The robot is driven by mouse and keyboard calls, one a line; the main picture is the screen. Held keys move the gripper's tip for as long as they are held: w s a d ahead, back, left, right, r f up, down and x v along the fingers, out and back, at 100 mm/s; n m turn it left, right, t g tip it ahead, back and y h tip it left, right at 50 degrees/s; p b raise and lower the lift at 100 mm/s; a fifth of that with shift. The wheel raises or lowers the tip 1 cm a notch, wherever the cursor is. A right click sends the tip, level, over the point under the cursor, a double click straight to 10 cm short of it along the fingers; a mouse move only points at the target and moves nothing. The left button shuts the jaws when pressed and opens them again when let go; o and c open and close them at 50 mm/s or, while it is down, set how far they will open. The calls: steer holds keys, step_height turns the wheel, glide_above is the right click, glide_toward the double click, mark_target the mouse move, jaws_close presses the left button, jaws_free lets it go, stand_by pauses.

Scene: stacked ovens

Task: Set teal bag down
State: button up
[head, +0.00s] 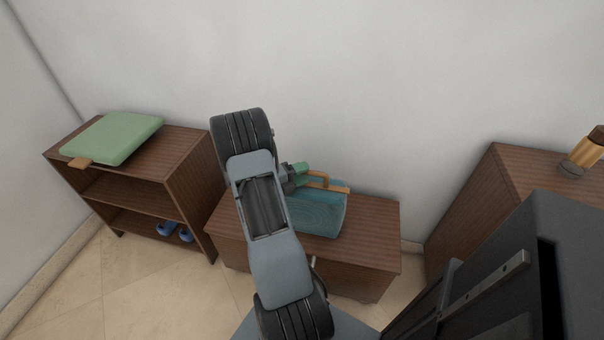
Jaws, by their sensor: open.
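The teal bag (322,213) is on top of the low brown wooden chest (376,222), in the middle of the head view. It leans or lies with its orange-brown handles (338,188) toward the wall. My gripper (303,178) is open at the handles, just beyond my arm. I cannot tell whether its fingers still touch a handle. My arm hides the left part of the bag and of the chest top.
A brown shelf (185,158) stands at left with a green bag (118,137) on top and blue shoes (167,229) below. A brown cabinet (510,185) at right holds an orange-brown bottle (588,149). A dark appliance (515,270) fills the lower right. The chest's right end is clear.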

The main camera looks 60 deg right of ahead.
steer(key=shift+r, duration=0.25)
steer(key=v, duration=1.2)
steer(key=w+a+r+n+t+y, duration=0.1)
steer(key=w+a+r+n+t, duration=0.15)
steer(key=w+n+t, duration=0.45)
steer(key=w+a+r+n+t+y, duration=0.1)
steer(key=w+a+r+n+t, duration=0.15)
steer(key=w+n+t, duration=0.4)
steer(key=w+a+r+n+t+y, duration=0.2)
steer(key=a+r+n+t+y, duration=0.1)
steer(key=a+n+y, duration=0.15)
steer(key=w+a+r+n+t+y, duration=0.2)
steer(key=w+a+n+t+y, duration=0.15)
steer(key=a, duration=0.25)
steer(key=s+a+r+n+g+y, duration=0.2)
steer(key=s+a+n+y, duration=0.4)
steer(key=s+a+n, duration=0.55)
steer(key=s+a+n+g+h, duration=0.1)
steer(key=s+n+g, duration=0.4)
steer(key=s+n, duration=0.4)
steer(key=shift+s+f+n, duration=0.3)
steer(key=shift+s+f, duration=0.1)
steer(key=shift+s, duration=0.65)
